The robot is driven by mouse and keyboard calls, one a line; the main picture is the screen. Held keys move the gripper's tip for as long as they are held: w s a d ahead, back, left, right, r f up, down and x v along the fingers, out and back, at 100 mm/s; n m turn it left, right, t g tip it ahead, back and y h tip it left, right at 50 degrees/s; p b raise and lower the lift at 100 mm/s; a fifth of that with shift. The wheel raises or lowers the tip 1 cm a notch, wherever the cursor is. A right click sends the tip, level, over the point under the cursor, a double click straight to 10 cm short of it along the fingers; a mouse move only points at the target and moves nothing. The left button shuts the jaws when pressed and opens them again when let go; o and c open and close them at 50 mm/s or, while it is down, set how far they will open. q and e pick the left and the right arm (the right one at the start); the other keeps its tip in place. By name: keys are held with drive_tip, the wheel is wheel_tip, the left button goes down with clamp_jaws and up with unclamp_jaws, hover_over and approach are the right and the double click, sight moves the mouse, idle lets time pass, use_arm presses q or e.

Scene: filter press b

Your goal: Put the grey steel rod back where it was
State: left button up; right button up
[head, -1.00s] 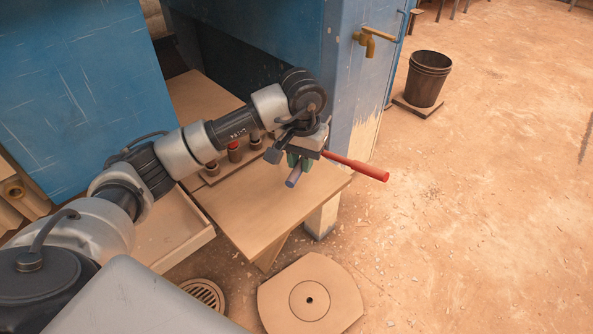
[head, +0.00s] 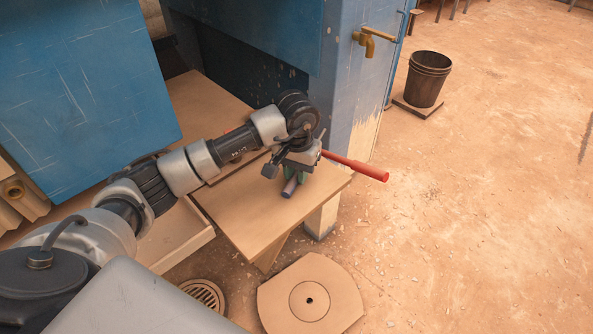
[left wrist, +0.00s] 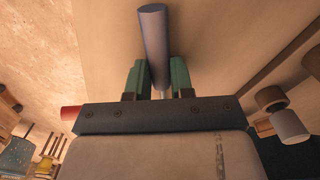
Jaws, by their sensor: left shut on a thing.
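My left gripper (head: 296,180) is shut on the grey steel rod (head: 290,187) above the wooden bench top (head: 258,215). In the left wrist view, the rod (left wrist: 154,40) runs between the two green fingers (left wrist: 156,78), with its blunt end sticking out beyond them. In the head view only a short end of the rod shows below the gripper. I cannot tell whether the rod touches the bench top. My right gripper is in neither view.
A red bar (head: 357,166) sticks out over the bench's right edge, close beside the gripper. A blue cabinet (head: 340,95) with a brass tap (head: 369,40) stands behind. Short cylinders (left wrist: 290,126) stand at the right in the wrist view. A black bucket (head: 427,80) stands at the back right.

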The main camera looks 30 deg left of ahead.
use_arm(q)
drive_tip(key=o, duration=0.8)
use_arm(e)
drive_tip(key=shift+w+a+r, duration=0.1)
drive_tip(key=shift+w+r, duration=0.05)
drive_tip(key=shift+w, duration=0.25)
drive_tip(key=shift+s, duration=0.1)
use_arm(q)
drive_tip(key=shift+r, duration=0.15)
wheel_tip(320, 180, up, 3)
drive_tip(key=shift+w, duration=0.1)
wheel_tip(320, 180, up, 9)
drive_tip(key=shift+f, duration=0.1)
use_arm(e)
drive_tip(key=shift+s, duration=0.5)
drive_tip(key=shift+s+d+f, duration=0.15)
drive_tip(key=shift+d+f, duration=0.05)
